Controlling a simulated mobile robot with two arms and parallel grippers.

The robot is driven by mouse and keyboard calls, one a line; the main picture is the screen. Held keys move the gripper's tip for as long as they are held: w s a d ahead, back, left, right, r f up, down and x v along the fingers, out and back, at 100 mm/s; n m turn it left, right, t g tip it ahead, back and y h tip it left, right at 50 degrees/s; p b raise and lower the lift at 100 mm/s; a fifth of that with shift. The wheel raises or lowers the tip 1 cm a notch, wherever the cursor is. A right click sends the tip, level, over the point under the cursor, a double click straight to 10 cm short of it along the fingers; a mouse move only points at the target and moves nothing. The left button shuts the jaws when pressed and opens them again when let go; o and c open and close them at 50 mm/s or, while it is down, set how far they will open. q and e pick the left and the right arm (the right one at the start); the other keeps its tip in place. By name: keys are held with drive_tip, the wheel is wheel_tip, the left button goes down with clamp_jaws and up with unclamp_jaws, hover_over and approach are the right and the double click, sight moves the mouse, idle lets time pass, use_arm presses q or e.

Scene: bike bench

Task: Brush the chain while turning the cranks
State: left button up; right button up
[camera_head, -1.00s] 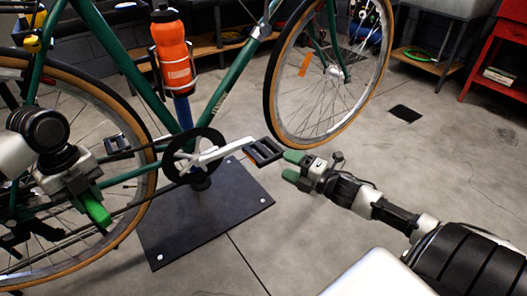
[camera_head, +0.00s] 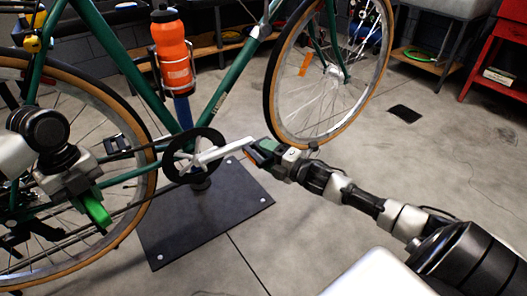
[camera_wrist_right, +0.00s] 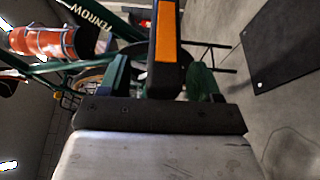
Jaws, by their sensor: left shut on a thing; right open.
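The green bike's chain (camera_head: 130,203) runs left from the black chainring (camera_head: 192,155) toward the rear wheel. The silver crank (camera_head: 222,152) points right and slightly up. My left gripper (camera_head: 97,208) has green fingers and is beside the chain's lower run in front of the rear wheel. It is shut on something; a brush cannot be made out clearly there. My right gripper (camera_head: 268,149) is open around the pedal (camera_head: 255,156) at the crank's end. In the right wrist view the pedal, with its orange reflector (camera_wrist_right: 168,45), lies between the two green fingers (camera_wrist_right: 160,80).
The bike stands over a dark floor plate (camera_head: 215,210). The front wheel (camera_head: 330,80) is just behind my right gripper. An orange bottle (camera_head: 172,55) sits on the frame. A red cabinet (camera_head: 495,50) is at the back right.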

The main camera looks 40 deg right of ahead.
clamp_jaws()
idle(0.9)
